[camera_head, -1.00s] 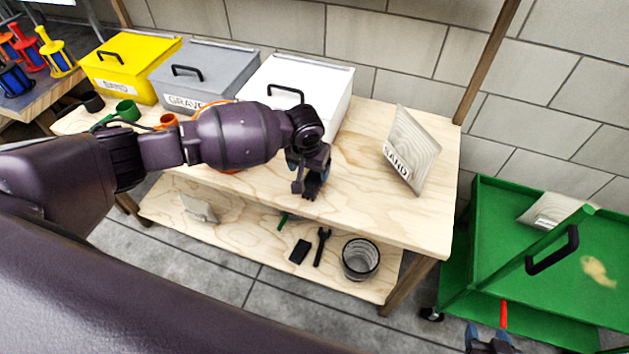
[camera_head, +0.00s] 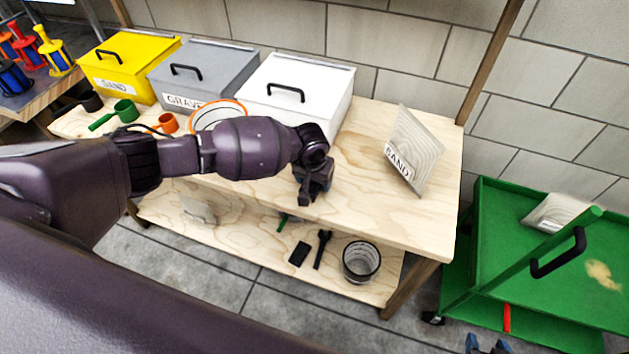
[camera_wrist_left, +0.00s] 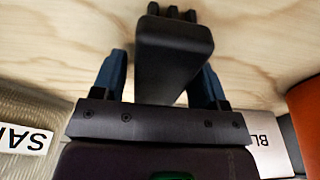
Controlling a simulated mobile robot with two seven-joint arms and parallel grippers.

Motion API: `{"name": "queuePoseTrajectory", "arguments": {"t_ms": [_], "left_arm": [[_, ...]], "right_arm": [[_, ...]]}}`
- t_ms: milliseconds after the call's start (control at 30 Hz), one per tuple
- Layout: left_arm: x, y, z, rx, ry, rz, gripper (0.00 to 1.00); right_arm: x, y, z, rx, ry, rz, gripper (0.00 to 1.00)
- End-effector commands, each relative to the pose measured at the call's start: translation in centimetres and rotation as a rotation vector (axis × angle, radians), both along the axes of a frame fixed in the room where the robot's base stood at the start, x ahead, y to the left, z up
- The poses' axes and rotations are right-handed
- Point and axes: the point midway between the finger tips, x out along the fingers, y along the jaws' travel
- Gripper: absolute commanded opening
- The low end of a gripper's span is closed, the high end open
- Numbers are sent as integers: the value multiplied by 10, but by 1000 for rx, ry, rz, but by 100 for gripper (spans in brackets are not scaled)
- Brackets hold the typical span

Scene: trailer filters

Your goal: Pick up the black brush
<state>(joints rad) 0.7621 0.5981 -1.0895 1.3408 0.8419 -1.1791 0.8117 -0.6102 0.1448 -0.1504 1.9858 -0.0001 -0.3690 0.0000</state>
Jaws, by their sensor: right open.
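The black brush (camera_wrist_left: 172,60) shows in the left wrist view as a dark block with short prongs at its far end. It sits between the two blue fingers of my left gripper (camera_wrist_left: 163,88), which look shut on it. In the head view my left gripper (camera_head: 313,180) is over the front part of the wooden table's top, with the dark brush (camera_head: 306,194) at its tip. Whether the brush touches the top is hard to tell. My right gripper (camera_head: 487,345) is open and empty at the bottom edge, near the green cart.
A leaning sand bag (camera_head: 415,150) stands right of my left gripper. Yellow (camera_head: 128,62), grey (camera_head: 200,70) and white (camera_head: 297,88) bins line the back. The lower shelf holds a black block (camera_head: 299,254), a dark tool (camera_head: 322,250) and a glass-like container (camera_head: 361,262). A green cart (camera_head: 500,215) is right.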

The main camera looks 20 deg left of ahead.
Motion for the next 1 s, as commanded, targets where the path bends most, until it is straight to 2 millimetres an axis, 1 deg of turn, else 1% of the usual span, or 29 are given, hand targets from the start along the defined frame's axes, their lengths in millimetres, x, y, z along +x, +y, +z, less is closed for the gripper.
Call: {"name": "queuePoseTrajectory", "arguments": {"t_ms": [33,267,300,533,667,767,867,1000], "left_arm": [[0,0,0,0,0,0,59],[0,0,0,0,0,0,24],[0,0,0,0,0,0,23],[0,0,2,0,0,0,23],[0,0,13,0,-1,1,23],[1,0,29,-1,-3,0,23],[1,0,52,-1,-5,1,23],[1,0,89,-1,-5,1,23]], "right_arm": [[-1,0,0,0,1,0,52],[2,0,2,0,-5,0,52],[2,0,2,0,-7,1,52],[9,2,8,0,-23,5,52],[12,2,13,1,-30,5,52],[14,2,18,3,-35,5,52],[14,3,24,3,-40,4,52],[14,2,32,3,-42,2,52]]}}
